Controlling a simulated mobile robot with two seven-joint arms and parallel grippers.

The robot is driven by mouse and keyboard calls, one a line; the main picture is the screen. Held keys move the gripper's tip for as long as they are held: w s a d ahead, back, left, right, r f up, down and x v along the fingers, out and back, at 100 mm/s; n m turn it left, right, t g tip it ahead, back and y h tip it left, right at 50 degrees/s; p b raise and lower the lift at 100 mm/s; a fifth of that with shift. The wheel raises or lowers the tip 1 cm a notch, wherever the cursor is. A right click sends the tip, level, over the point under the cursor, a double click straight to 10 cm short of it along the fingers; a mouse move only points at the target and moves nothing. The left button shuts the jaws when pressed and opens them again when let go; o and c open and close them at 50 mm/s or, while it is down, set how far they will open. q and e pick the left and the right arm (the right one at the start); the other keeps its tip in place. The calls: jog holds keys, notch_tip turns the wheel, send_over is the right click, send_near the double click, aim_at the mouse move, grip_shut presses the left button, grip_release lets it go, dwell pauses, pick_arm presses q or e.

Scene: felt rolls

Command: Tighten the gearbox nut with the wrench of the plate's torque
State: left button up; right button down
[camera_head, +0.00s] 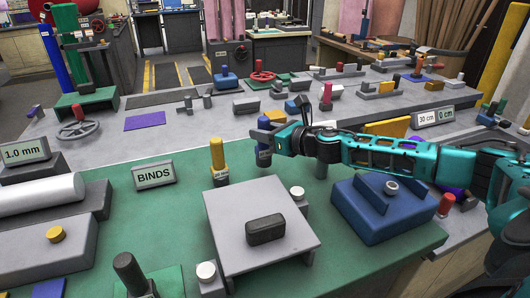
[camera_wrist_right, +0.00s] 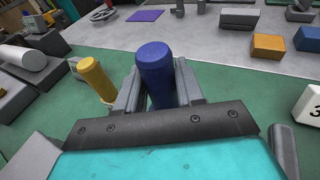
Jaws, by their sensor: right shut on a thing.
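My right gripper (camera_head: 274,143) is shut on an upright blue handle (camera_head: 264,155), which looks like a wrench handle. In the right wrist view the blue handle (camera_wrist_right: 155,68) stands between the two fingers (camera_wrist_right: 158,92); its lower end is hidden. A similar yellow handle (camera_head: 218,160) stands just left of it and also shows in the right wrist view (camera_wrist_right: 94,78). A blue block (camera_head: 372,222), perhaps the gearbox, sits right of centre with a light grey nut-like ring (camera_head: 391,187) on top. I cannot read a torque on any plate. My left gripper is not in view.
A grey plate (camera_head: 235,225) with a dark block (camera_head: 266,230) lies in front of my right gripper. A "BINDS" sign (camera_head: 154,175) and a "1.0 mm" sign (camera_head: 25,151) stand to the left. A red cylinder (camera_head: 446,204) stands at right.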

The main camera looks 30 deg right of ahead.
aim_at(265, 119)
jog(key=shift+r, duration=2.75)
jog(key=shift+f, duration=0.1)
